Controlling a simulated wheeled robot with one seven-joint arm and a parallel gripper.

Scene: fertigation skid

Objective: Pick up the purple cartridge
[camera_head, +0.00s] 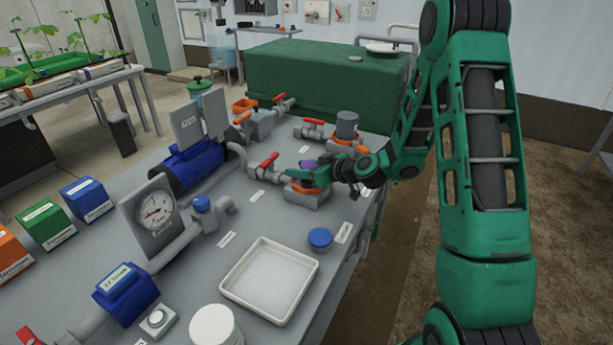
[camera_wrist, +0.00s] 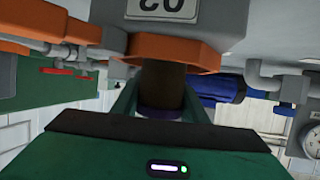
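The purple cartridge (camera_head: 309,164) shows as a small purple patch beside my gripper (camera_head: 322,174) in the camera_head view, above an orange-collared grey valve block (camera_head: 306,192). In the camera_wrist view the cartridge (camera_wrist: 162,85) has a dark body and a purple band. Its far end is at the orange collar (camera_wrist: 185,52), and I cannot tell how deep it sits. My gripper's green fingers (camera_wrist: 162,98) lie on both sides of the cartridge. Whether they touch it is not clear.
Another orange-collared block with a grey cylinder (camera_head: 347,125) stands behind. A red-handled valve (camera_head: 269,161) is close on the left. A white tray (camera_head: 242,294) and a blue round cap (camera_head: 320,239) lie nearer. The bench's right edge is close to my gripper.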

